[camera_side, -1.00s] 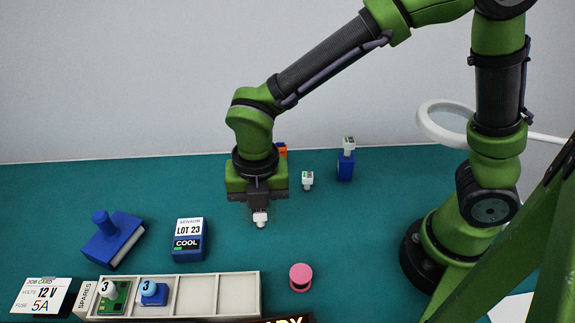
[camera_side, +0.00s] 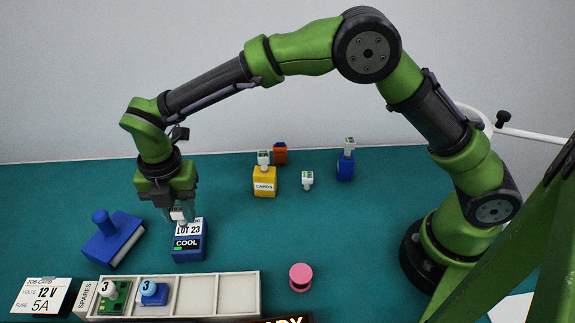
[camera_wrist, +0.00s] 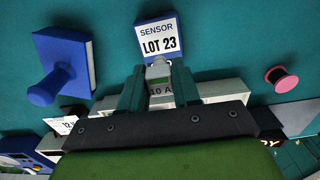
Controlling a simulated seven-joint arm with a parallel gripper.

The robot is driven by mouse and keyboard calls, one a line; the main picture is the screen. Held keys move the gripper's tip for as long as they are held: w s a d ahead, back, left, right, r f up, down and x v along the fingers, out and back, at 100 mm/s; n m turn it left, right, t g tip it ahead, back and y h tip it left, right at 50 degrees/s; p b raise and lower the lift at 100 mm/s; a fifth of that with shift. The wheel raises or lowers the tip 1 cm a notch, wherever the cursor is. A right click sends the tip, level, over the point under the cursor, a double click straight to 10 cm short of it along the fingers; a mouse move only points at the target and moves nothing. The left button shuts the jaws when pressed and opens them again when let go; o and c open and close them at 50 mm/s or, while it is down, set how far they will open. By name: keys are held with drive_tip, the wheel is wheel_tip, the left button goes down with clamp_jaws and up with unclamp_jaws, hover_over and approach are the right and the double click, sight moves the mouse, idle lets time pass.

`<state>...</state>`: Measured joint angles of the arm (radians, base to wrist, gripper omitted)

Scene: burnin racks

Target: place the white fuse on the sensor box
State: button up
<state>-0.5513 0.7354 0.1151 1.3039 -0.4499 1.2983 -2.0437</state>
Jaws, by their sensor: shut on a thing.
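My gripper (camera_side: 178,214) is shut on a white fuse (camera_side: 180,215), held at the back edge of the sensor box's top in the side view. The sensor box (camera_side: 188,254) is blue with a white label reading LOT 23 and COOL; the held fuse hides part of that label. In the wrist view the fuse (camera_wrist: 158,72), marked 10 A, sits between the fingers (camera_wrist: 158,90), and the sensor box (camera_wrist: 158,38) shows beyond it. I cannot tell whether the fuse touches the box.
A blue stamp-like block (camera_side: 113,240) stands close left of the sensor box. A spares tray (camera_side: 215,297) lies in front, beside a job card (camera_side: 42,296). A yellow box (camera_side: 264,183), another white fuse (camera_side: 307,180), a blue block (camera_side: 345,168) and a pink spool (camera_side: 300,278) are further right.

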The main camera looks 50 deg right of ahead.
sight(185, 225)
drive_tip(key=shift+f, duration=1.4)
drive_tip(key=shift+f, duration=0.15)
drive_tip(key=o, duration=1)
drive_tip(key=shift+o, duration=0.2)
